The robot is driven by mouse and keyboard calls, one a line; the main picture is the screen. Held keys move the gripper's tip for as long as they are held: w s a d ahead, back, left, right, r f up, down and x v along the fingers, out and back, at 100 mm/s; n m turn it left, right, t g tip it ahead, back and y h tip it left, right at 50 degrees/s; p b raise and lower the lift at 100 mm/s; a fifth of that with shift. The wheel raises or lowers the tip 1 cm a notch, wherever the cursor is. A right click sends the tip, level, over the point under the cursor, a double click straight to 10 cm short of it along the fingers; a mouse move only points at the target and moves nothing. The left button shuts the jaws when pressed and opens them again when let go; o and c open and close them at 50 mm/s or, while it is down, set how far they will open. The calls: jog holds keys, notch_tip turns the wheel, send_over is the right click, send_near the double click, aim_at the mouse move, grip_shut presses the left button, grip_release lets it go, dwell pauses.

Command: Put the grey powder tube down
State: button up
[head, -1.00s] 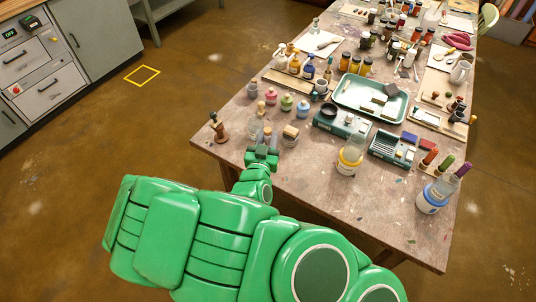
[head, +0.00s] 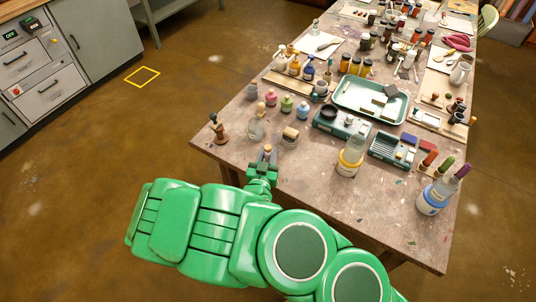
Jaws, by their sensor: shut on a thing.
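My gripper (head: 263,169) is at the front left edge of the wooden table. It is shut on a small upright tube (head: 267,153) with a pale, cork-like top, which seems to be the grey powder tube. The jaws hide its lower part, so its powder and whether its base touches the table cannot be told. The table (head: 310,185) is bare to the right of the tube.
A clear glass bottle (head: 256,130) stands just behind the tube. Bare table lies at the front.

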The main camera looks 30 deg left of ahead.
aim_at(266, 159)
jog(key=shift+f, duration=0.25)
jog(key=o, duration=1)
jog(key=shift+o, duration=0.2)
jog(key=shift+v, duration=1.05)
jog(key=shift+a+f+v, duration=0.1)
jog(key=shift+f+v, duration=0.05)
jog(key=shift+v, duration=0.7)
jog(key=shift+a+f+v, duration=0.15)
jog(key=shift+v, duration=1.9)
